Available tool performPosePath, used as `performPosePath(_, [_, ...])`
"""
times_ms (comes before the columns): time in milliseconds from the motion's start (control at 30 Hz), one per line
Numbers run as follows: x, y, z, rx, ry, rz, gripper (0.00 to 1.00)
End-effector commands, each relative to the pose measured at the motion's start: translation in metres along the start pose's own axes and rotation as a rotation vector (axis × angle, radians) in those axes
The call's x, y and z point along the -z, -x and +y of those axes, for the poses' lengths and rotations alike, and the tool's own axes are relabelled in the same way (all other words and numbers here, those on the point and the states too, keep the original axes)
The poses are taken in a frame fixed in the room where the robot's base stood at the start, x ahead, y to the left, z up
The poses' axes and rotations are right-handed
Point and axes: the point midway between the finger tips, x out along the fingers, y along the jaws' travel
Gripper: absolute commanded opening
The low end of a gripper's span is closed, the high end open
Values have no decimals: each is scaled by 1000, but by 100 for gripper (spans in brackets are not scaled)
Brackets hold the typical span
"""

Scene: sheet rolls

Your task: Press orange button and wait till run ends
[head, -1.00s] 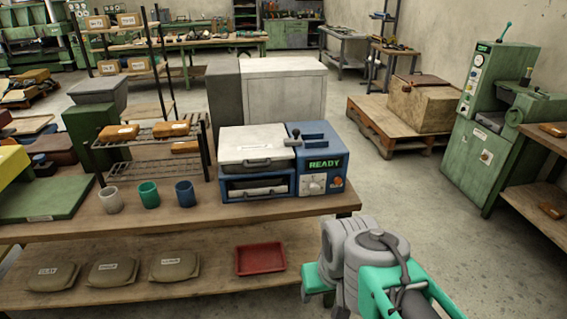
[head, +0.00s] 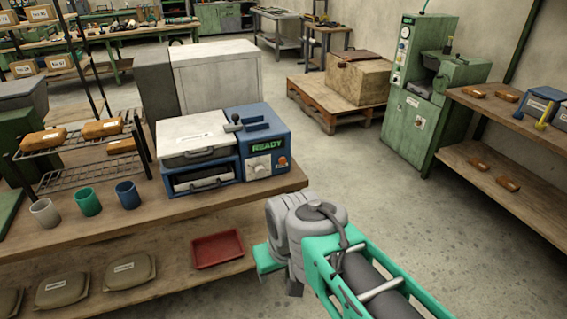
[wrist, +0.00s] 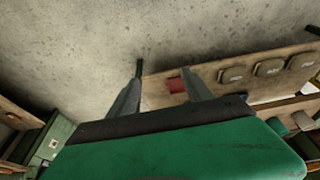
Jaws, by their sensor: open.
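A blue and white benchtop machine (head: 215,150) stands on the near right end of the wooden bench. Its green display (head: 267,147) reads READY. The orange button (head: 282,161) is on its front panel, right of a white knob plate. My arm reaches in from the lower right of the head view, in front of the bench end and apart from the machine; the fingers are hidden there. In the wrist view my gripper (wrist: 160,90) has its two fingers spread with nothing between them, over the floor and bench edge. The button does not show in the wrist view.
A red tray (head: 218,248) lies on the lower shelf, also seen in the wrist view (wrist: 176,85). Several cups (head: 87,203) stand left of the machine. A wire rack (head: 85,165) holds tan blocks. Open floor (head: 350,180) lies right of the bench.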

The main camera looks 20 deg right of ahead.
Motion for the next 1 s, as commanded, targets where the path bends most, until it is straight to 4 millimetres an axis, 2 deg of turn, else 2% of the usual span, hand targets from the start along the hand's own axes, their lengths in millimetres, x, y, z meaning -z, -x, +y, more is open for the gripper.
performPosePath(67, [0, 0, 0, 0, 0, 0, 51])
performPosePath(700, [0, 0, 0, 0, 0, 0, 0])
performPosePath(1000, [0, 0, 0, 0, 0, 0, 0])
